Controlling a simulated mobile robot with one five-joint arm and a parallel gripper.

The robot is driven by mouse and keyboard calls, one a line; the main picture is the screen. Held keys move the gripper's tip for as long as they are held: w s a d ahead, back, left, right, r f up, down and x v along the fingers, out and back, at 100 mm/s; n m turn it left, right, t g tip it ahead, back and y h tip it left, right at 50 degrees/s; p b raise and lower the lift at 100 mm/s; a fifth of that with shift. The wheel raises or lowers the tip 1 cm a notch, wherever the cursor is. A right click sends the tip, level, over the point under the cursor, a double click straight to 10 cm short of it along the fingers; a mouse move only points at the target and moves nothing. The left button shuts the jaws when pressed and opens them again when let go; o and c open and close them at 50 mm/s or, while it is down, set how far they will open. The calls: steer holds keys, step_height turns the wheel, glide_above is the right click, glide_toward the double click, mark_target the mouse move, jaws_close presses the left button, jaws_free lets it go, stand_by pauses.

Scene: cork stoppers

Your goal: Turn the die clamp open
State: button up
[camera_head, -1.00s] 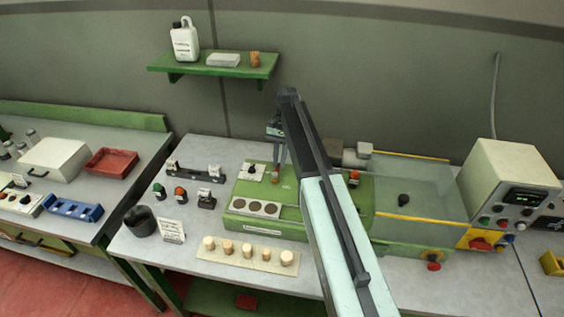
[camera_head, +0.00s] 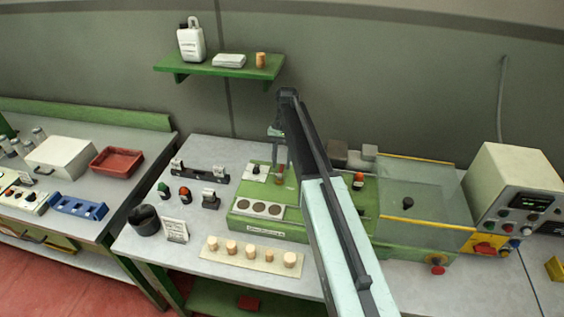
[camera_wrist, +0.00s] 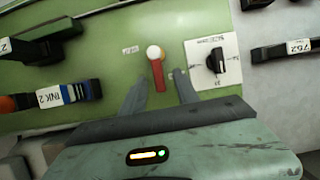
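No contact shows. In the head view my gripper (camera_head: 279,160) is over the back of the green machine (camera_head: 270,227), partly hidden by my arm.
A black rotary knob on a white plate (camera_wrist: 216,62) is close to the right finger. Black holders with tags, one reading INK 2 (camera_wrist: 62,95), stand to the left. A cork strip (camera_head: 215,254) lies in front. A clear cover (camera_head: 425,190) is to the right.

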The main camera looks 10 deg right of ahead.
steer(key=p+v, duration=0.7)
steer(key=shift+w+r, duration=0.2)
steer(key=shift+r, duration=0.15)
